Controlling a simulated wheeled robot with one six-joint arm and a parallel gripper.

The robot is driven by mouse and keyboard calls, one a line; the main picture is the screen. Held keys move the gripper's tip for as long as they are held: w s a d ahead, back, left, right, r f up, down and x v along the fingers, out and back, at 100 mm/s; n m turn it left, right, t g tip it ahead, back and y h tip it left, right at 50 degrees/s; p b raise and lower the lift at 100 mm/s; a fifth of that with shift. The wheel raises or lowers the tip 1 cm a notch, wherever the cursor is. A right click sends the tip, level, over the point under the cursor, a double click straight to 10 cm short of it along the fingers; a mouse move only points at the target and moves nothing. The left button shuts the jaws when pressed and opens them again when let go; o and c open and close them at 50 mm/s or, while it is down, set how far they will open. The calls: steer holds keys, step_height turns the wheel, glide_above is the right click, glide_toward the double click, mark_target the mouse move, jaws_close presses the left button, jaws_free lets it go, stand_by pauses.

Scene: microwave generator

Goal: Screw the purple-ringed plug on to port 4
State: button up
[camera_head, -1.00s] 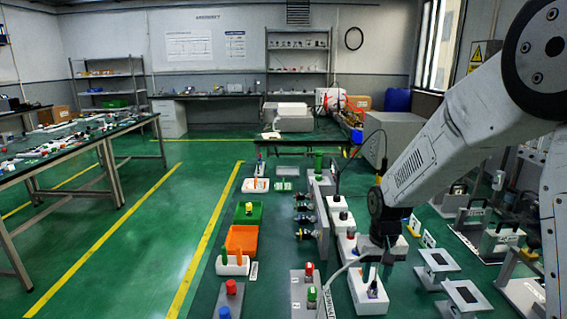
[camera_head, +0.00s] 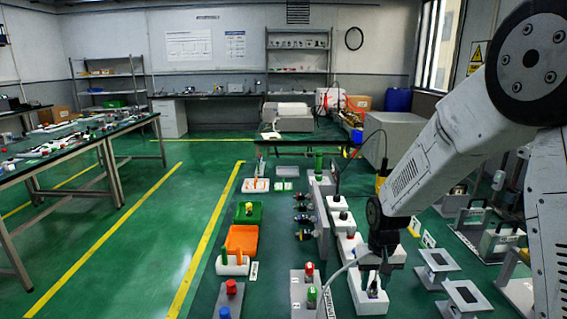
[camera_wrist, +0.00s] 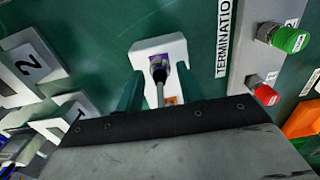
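The purple-ringed plug (camera_wrist: 158,72) stands in a white holder (camera_wrist: 148,50) in the wrist view, with a grey cable or stem running toward my gripper. In the head view the plug (camera_head: 373,287) sits in the white holder (camera_head: 368,303) at the front, just below my gripper (camera_head: 374,279). My gripper looks open, with its fingers apart around the upper part of the plug; in the wrist view a dark finger (camera_wrist: 132,93) shows left of it. I cannot tell whether they touch. A grey panel (camera_head: 320,215) carries several dark connectors on its left side; I cannot read which port is 4.
A grey block with a red cap (camera_head: 309,269) and a green cap (camera_head: 312,293) stands left of the holder. More white holders (camera_head: 348,246) stand in a row behind. An orange tray (camera_head: 241,240) and a green tray (camera_head: 248,213) lie left. Grey stands (camera_head: 437,260) are at right.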

mark_target(374, 281)
stand_by(0.3)
jaws_close()
steer(key=shift+r, duration=3.05)
steer(key=shift+s+a, duration=0.1)
steer(key=shift+s+a+f, duration=0.15)
steer(key=shift+s+a, duration=0.65)
steer(key=shift+s, duration=0.1)
steer(key=shift+s+a+f, duration=0.1)
steer(key=shift+s+a, duration=0.65)
steer(key=shift+s, duration=0.15)
steer(key=shift+s+a+f, duration=0.2)
steer(key=shift+s+a, duration=1.45)
steer(key=shift+s, duration=0.25)
